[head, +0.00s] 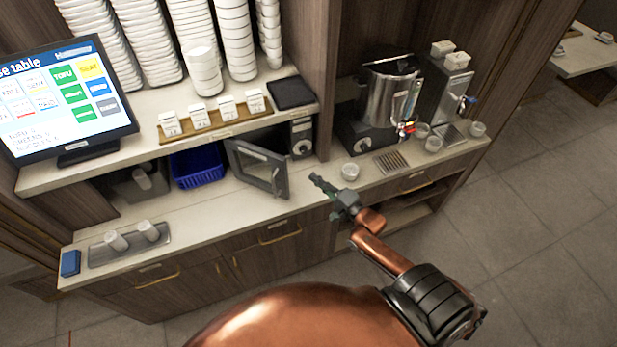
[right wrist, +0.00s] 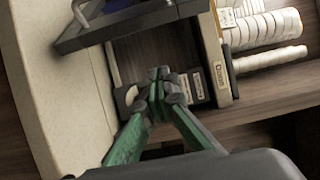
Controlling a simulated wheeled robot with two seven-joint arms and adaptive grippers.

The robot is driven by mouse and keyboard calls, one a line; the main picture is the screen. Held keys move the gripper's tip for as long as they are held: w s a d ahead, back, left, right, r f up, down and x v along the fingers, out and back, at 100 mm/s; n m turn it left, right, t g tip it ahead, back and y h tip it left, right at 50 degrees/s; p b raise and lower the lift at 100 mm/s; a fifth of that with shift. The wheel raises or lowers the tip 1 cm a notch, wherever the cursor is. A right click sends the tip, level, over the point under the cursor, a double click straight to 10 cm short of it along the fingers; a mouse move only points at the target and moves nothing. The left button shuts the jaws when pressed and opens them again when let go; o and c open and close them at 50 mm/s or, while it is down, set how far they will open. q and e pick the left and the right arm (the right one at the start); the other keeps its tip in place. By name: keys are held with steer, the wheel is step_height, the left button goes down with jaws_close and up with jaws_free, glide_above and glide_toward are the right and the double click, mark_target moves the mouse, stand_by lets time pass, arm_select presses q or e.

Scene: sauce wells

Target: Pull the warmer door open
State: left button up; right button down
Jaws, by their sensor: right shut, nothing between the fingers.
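The warmer (head: 301,138) sits on the counter under the shelf, its dial panel at the right. Its grey-framed glass door (head: 240,148) stands swung out from the front over the counter, with its free edge toward me. A handle shows near that free edge. My right gripper (head: 318,181) is shut and empty, right of the door's free edge and apart from it. In the right wrist view the closed fingertips (right wrist: 160,76) are in front of the warmer, and the door (right wrist: 140,18) crosses the top. My left gripper is out of view.
A blue basket (head: 197,168) stands left of the door. A small bowl (head: 350,171) is just right of my right gripper. A metal urn (head: 388,95) and several cups stand farther right. The counter (head: 205,215) in front of the door is clear.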

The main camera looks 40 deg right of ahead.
steer(key=w+a+p, duration=0.1)
steer(key=w+p, duration=0.1)
steer(key=w, duration=0.7)
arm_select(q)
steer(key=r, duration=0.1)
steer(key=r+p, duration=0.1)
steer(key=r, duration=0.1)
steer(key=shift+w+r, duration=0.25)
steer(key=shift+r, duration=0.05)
arm_select(e)
steer(key=s+a, duration=0.1)
steer(key=a, duration=0.1)
steer(key=s+a, duration=0.1)
steer(key=a, duration=0.1)
steer(key=shift+s, duration=0.2)
steer(key=shift+f, duration=0.1)
